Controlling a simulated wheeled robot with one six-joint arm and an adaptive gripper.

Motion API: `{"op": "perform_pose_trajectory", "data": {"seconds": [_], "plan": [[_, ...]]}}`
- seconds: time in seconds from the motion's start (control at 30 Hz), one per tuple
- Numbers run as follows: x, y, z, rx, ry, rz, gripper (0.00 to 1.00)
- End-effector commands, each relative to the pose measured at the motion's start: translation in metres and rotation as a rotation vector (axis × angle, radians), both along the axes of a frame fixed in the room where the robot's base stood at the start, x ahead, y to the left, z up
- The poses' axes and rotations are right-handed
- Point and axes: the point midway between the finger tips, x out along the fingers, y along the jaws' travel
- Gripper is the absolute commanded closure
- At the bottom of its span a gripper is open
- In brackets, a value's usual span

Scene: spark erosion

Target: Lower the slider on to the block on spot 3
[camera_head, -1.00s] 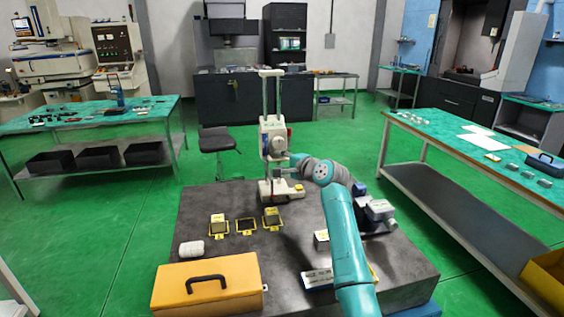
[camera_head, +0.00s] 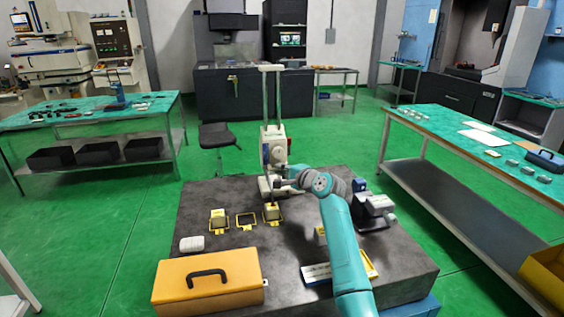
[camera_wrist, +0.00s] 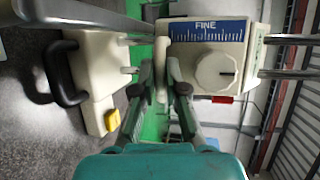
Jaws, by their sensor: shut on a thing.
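The slider (camera_head: 274,147) is a pale housing on two upright columns of a tall gauge, above the gauge's pale base (camera_head: 265,188). In the wrist view the slider (camera_wrist: 235,30) shows a blue FINE scale and a round knob (camera_wrist: 217,70). My gripper (camera_wrist: 161,72) is shut on a pale grip bar at the slider's side. In the head view my gripper (camera_head: 284,184) is partly hidden by my arm. A block (camera_head: 273,212) sits in the rightmost yellow frame, in front of the gauge; the spot numbers are too small to read. Contact between slider and block cannot be seen.
Another block (camera_head: 219,222) sits in the left yellow frame; the middle frame (camera_head: 246,221) looks empty. An orange case (camera_head: 210,282), a white object (camera_head: 191,244) and a grey device (camera_head: 375,208) stand on the dark table. The gauge base (camera_wrist: 95,75) has a black handle (camera_wrist: 62,75).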

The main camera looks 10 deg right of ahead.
Motion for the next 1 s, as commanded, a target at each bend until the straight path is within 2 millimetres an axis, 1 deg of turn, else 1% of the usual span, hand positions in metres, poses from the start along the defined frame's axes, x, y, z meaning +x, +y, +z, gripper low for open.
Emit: {"op": "perform_pose_trajectory", "data": {"seconds": [0.03,0.23,0.27,0.3,0.33,0.63,0.73,0.87,1.0], "plan": [[0.000,0.000,-0.005,0.000,0.006,0.000,1.00],[-0.001,0.000,-0.007,-0.002,0.010,0.000,1.00],[-0.001,0.000,-0.008,-0.002,0.011,0.000,0.81],[-0.001,0.000,-0.008,-0.002,0.011,0.000,0.71],[-0.001,0.000,-0.008,-0.002,0.011,0.000,0.63],[-0.001,0.000,-0.005,-0.002,0.007,0.000,0.63],[-0.004,-0.002,-0.004,-0.001,0.006,0.000,0.63],[-0.016,-0.008,-0.002,-0.003,0.004,-0.001,0.63],[-0.037,-0.016,0.003,-0.003,0.004,0.000,0.63]]}}
